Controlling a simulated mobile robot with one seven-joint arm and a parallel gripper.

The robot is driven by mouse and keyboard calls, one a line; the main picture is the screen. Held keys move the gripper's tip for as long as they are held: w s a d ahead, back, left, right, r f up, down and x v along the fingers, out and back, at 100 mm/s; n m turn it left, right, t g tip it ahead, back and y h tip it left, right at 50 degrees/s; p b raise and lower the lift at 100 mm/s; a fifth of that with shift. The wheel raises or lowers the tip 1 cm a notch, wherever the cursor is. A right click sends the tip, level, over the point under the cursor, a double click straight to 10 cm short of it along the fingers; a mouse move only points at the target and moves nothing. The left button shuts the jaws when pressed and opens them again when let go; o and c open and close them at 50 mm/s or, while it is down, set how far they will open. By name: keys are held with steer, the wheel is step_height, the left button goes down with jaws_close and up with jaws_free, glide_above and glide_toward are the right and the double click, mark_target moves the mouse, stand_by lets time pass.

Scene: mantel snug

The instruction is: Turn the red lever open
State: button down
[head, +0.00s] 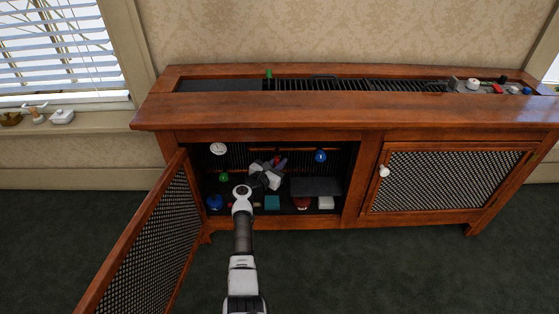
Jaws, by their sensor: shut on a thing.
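My gripper (275,168) is inside the left compartment of the wooden cabinet, reaching in from the front. Its jaws are shut on a small reddish piece that looks like the red lever. The fingers and wrist hide most of it, so its angle cannot be told.
The left mesh door (150,245) stands open; the right mesh door (450,180) is shut, with a white knob (384,171). Inside are a white gauge (218,148), a blue round part (320,156), a green part (224,177) and several small objects on the floor, including a teal block (272,202).

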steer(key=a+m+g+y+p, duration=0.1)
steer(key=m+y+p, duration=0.1)
steer(key=p, duration=0.4)
steer(key=a+r+m+g+y+p, duration=0.1)
steer(key=m+y+p, duration=0.2)
steer(key=p, duration=0.4)
steer(key=a+m+y+p, duration=0.1)
steer(key=m+y+p, duration=0.1)
steer(key=p, duration=0.5)
steer(key=shift+w+r+m+g, duration=0.1)
steer(key=shift+r+m+g, duration=0.25)
steer(key=shift+m, duration=0.35)
steer(key=shift+f, duration=0.15)
